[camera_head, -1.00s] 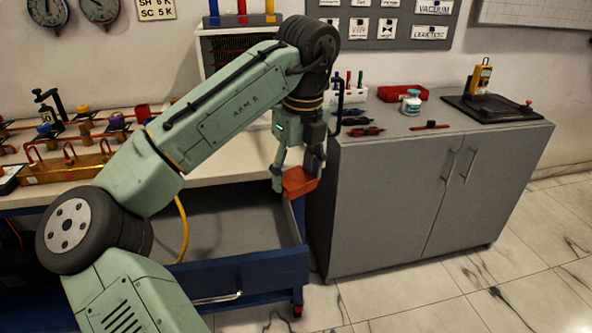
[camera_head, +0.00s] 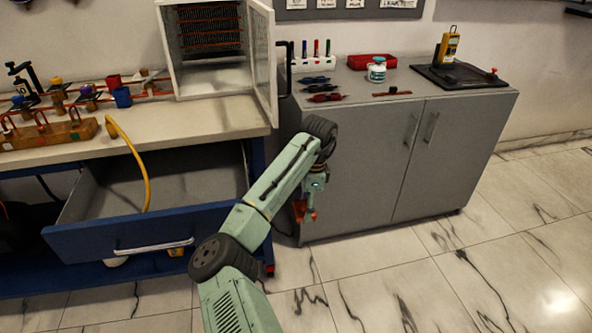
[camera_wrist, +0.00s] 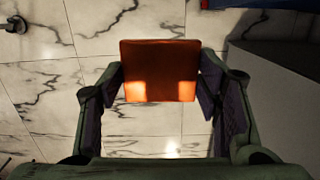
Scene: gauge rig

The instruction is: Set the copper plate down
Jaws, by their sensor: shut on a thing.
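The copper plate (camera_wrist: 160,72) is a flat orange-brown square with bright reflections, held between the two fingers of my gripper (camera_wrist: 160,88) in the wrist view. Pale marbled floor lies below it there. In the head view my gripper (camera_head: 305,211) hangs low in front of the grey cabinet's left side, and the plate is a small orange patch (camera_head: 299,209) at its fingers, partly hidden. The plate appears clear of the floor and of any surface.
The grey cabinet (camera_head: 440,165) carries markers, red-handled tools, a jar and a black board (camera_head: 462,77). The blue bench has an open drawer (camera_head: 130,232) with a yellow hose (camera_head: 140,165) over it. An open white oven (camera_head: 215,78) stands on the bench. Tiled floor is free at front right.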

